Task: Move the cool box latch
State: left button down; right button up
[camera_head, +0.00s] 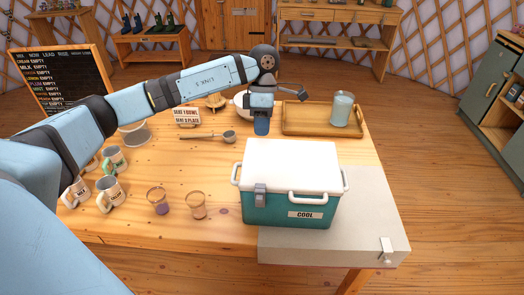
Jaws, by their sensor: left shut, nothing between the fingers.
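The cool box (288,190) stands at the front right of the wooden table, teal with a white lid. Its lid looks closed. The grey latch (260,196) sits on the front face near the left corner, just under the lid's edge. A white handle lies along the lid's front edge to the right of the latch. My left gripper (261,128) is shut and empty, pointing down above the table behind the cool box. It is apart from the box and the latch. My right gripper is not in view.
A tray (298,127) holding a glass jar (341,109) lies behind the box. A metal scoop (226,137), small glasses (197,204) and several mugs (110,194) stand to the left. A pale grey slab (375,222) lies under the box.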

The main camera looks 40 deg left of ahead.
aim_at(259, 182)
pick_arm(q)
jog(key=p+x, duration=0.1)
jog(key=x, duration=0.9)
jog(key=shift+s+d+r, duration=0.1)
jog(key=shift+s, duration=0.1)
jog(key=s, duration=0.1)
jog(key=s+d, duration=0.1)
jog(key=shift+s+d+p, duration=0.3)
jog(key=shift+s+p, duration=0.1)
jog(key=shift+s+d, duration=0.15)
jog(key=shift+s, duration=0.05)
